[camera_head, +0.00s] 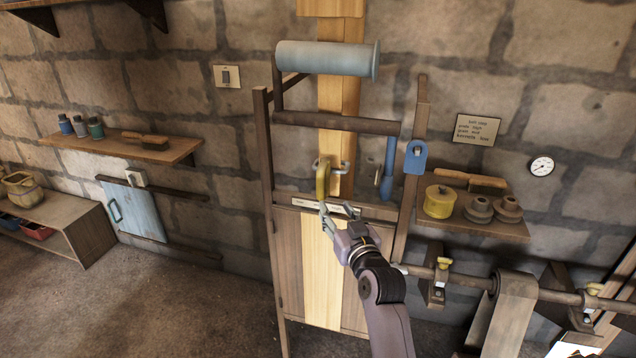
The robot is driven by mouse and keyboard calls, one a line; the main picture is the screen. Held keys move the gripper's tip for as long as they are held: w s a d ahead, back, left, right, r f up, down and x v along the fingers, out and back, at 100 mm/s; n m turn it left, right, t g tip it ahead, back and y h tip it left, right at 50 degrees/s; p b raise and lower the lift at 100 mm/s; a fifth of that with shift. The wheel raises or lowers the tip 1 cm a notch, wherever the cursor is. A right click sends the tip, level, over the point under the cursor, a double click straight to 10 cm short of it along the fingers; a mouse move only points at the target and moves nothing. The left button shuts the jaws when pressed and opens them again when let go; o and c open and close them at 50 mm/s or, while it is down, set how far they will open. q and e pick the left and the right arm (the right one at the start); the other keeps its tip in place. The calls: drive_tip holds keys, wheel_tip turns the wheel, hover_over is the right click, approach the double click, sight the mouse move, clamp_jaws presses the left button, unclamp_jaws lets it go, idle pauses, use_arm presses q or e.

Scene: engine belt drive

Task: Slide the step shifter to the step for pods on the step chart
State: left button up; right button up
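The step chart (478,129) is a small cream card on the stone wall at the right; its lines are too small to read surely. A yellow upright handle (321,182), apparently the step shifter, stands in front of the wooden frame, beside a bluish steel fork (341,169). Below it a pale label strip (300,203) runs across the cabinet top, partly hidden by my gripper. My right gripper (332,210) is at the handle's lower end; whether its fingers are closed on it I cannot tell. My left gripper is out of view.
A grey-blue roller (325,59) tops the frame, with a blue lever (388,165) at its right. A right shelf (480,224) holds a yellow pot (439,202), brush and pulleys. A shaft (460,280) crosses below. Floor at the left is clear.

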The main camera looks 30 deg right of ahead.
sight(322, 187)
drive_tip(key=p+x, duration=0.1)
drive_tip(key=x, duration=1.1)
drive_tip(key=shift+w+p, duration=0.3)
drive_tip(key=shift+p, duration=0.05)
clamp_jaws()
